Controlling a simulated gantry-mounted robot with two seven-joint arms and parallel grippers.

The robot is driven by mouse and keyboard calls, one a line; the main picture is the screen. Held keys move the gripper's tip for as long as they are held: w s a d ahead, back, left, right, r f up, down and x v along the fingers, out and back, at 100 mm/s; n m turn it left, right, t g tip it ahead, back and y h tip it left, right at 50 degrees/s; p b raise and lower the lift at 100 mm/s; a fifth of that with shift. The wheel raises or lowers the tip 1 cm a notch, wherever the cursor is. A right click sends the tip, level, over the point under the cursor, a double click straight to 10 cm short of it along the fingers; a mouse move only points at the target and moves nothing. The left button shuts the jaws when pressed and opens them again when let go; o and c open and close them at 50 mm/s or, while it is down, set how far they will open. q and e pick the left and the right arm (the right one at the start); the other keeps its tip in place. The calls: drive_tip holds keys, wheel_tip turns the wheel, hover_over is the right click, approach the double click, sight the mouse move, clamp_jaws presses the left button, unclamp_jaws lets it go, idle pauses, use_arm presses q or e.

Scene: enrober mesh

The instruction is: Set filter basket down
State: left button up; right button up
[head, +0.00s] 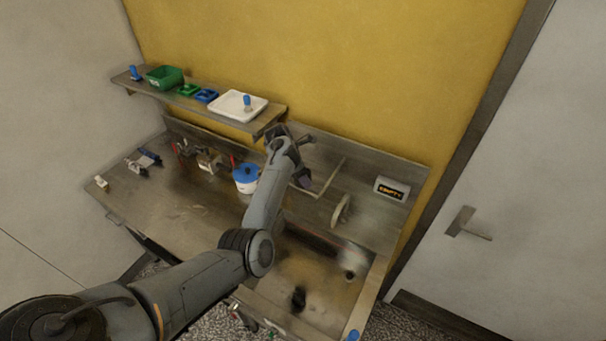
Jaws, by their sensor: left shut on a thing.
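My left arm comes in from the lower left and reaches over the bench. Its left gripper (301,162) is at the back of the bench, in front of the back panel and right of the blue-lidded white pot. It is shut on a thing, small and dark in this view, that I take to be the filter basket. I cannot make out its shape or whether it touches anything below. My right gripper is not in view.
A blue-lidded pot (246,180) stands left of my forearm. A shelf (218,110) above holds a green bin (165,77), small trays and a white tray (237,105). A display box (391,189) and pale disc (340,210) are right. The bench (175,215) is clear at front left.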

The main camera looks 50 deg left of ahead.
use_arm(q)
drive_tip(key=shift+f, duration=0.3)
drive_tip(key=o, duration=1.1)
drive_tip(key=shift+c, duration=0.2)
drive_tip(key=b+v, duration=0.3)
drive_tip(key=v, duration=0.8)
drive_tip(key=s+d+f+m+g+y, duration=0.2)
drive_tip(key=s+d+f+m+y, duration=0.2)
drive_tip(key=s+d+f+m, duration=1)
drive_tip(key=s+d+m+t+h, duration=0.1)
drive_tip(key=s+d+m+h, duration=0.1)
drive_tip(key=s+d+m, duration=1.4)
drive_tip(key=d+f+m, duration=0.1)
drive_tip(key=d+m, duration=0.1)
drive_tip(key=d, duration=0.1)
drive_tip(key=shift+s+d+m, duration=0.2)
drive_tip(key=shift+s+m, duration=0.05)
drive_tip(key=shift+m, duration=0.15)
